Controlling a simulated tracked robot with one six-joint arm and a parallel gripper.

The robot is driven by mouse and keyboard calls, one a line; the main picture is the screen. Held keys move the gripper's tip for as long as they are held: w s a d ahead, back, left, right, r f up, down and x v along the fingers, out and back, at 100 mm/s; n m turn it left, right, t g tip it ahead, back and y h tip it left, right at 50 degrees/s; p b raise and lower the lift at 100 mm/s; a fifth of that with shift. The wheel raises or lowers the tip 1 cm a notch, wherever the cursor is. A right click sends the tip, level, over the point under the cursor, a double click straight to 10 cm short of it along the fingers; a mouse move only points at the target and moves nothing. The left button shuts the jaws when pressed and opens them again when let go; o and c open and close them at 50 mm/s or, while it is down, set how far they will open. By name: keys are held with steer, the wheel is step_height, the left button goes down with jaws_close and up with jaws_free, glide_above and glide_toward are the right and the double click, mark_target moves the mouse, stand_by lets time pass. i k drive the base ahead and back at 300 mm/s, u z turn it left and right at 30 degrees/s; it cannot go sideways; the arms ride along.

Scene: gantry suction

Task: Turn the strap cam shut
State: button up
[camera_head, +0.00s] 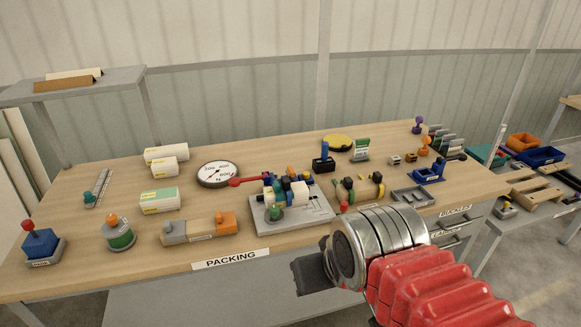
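I cannot tell for certain which piece is the strap cam. A red-handled lever (249,181) points left from a grey plate (315,214) at mid-table. The plate carries a cluster of coloured blocks and a green knob (274,213). Whether the lever is a cam, and whether it is shut, is too small to tell. My gripper (308,274) is dark and hangs at the table's front edge, in front of and below the plate, apart from it. Its fingertips point left and blur together, so its opening is unclear.
A grey and orange block (198,229) and a green round jar (118,233) stand left of the plate. A round dial (218,174) lies behind. A grey tray (413,197) and a blue holder (429,174) are right.

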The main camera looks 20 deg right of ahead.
mark_target(289, 172)
steer(key=z, duration=0.05)
steer(key=i, duration=1)
steer(key=u, duration=0.05)
